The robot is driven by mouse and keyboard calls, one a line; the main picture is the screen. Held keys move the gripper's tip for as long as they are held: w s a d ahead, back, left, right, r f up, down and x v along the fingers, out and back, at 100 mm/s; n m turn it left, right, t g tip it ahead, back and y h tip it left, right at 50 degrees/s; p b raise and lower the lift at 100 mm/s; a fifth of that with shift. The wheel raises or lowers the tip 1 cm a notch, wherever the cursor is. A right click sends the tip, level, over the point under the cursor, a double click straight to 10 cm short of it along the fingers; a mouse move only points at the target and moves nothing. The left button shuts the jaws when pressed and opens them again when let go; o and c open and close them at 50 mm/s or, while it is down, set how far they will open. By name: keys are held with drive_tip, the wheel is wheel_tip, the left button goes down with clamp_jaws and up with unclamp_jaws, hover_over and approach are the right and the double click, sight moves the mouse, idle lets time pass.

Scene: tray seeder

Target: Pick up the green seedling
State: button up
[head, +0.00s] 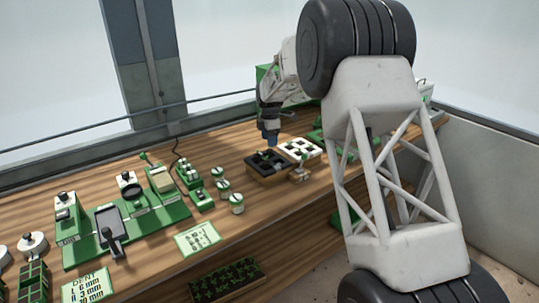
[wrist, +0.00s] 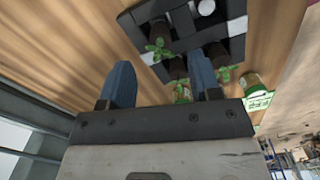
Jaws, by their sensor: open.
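My gripper (head: 269,138) points down over a dark tray (head: 252,170) on the wooden bench. In the wrist view its two blue fingers (wrist: 163,82) are apart, with nothing held between them. Several green seedlings with dark soil plugs show there: one (wrist: 159,49) lies beyond the gap between the fingers, and another (wrist: 218,54) is beside the right finger. The right finger partly hides the plants near it. A black-and-white tray (wrist: 236,27) is at the top of the wrist view. I cannot tell which seedling is meant.
A white-celled tray (head: 300,146) stands just right of the dark tray. Green bench equipment (head: 170,212), small round pots (head: 236,204) and a printed card (head: 198,238) are to the left. Bare wood lies in front of the trays.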

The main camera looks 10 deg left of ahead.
sight(270, 150)
drive_tip(key=shift+f, duration=2.6)
drive_tip(key=c, duration=1)
drive_tip(key=shift+r, duration=0.15)
